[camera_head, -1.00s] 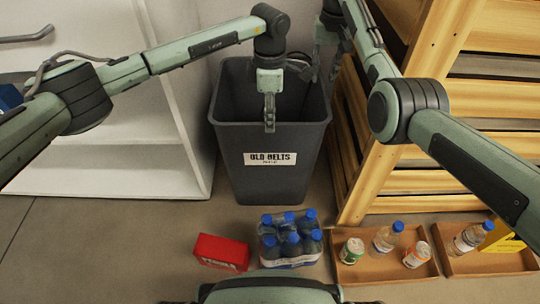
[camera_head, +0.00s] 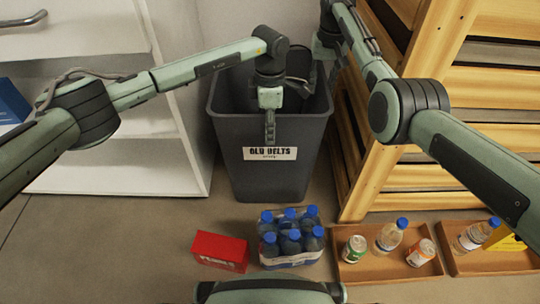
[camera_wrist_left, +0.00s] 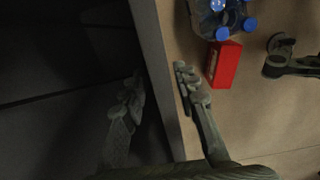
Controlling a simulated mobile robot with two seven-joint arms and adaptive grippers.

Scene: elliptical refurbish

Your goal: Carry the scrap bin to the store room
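The scrap bin (camera_head: 266,178) is a tall dark grey bin with a white "OLD BELTS" label. It stands upright on the floor between a white shelf and a wooden rack. My left gripper (camera_head: 270,130) is at its near rim, pointing down. In the left wrist view, the rim (camera_wrist_left: 152,50) runs between the parted fingers of my left gripper (camera_wrist_left: 160,82). One finger is inside the bin and the other outside, with no clear grip on the wall. My right arm reaches to the bin's far right side. Its fingers are hidden or too dark to tell.
A red box (camera_head: 220,251) and a blue-capped bottle pack (camera_head: 290,240) lie on the floor in front of the bin. Brown trays (camera_head: 385,272) with bottles and cans are at right. The wooden rack (camera_head: 400,165) is close on the right, the white shelf (camera_head: 130,172) on the left.

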